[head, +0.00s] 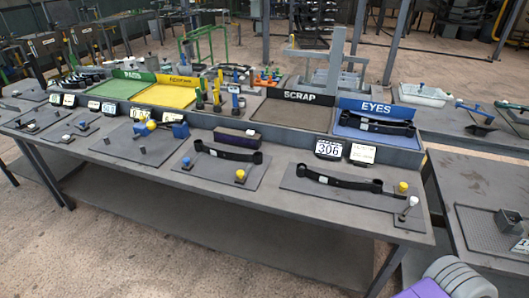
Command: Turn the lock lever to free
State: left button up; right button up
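A small lever with a white knob (413,201) stands at the right front corner of the table, beside a dark plate (310,190). It leans up to the right; I cannot tell its lock position. A yellow knob (403,187) stands just behind it. A black leaf spring (340,181) with a white label lies on this plate. The frame does not show which one is the lock lever.
Along the table's back are a green tray (121,91), a yellow tray (170,96), a SCRAP tray (292,116) and a blue EYES tray (375,130) holding black springs. A number sign 306 (328,149) stands before them. Another table (460,191) is at the right.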

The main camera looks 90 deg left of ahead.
aim_at(414, 199)
jog(key=u, duration=2.85)
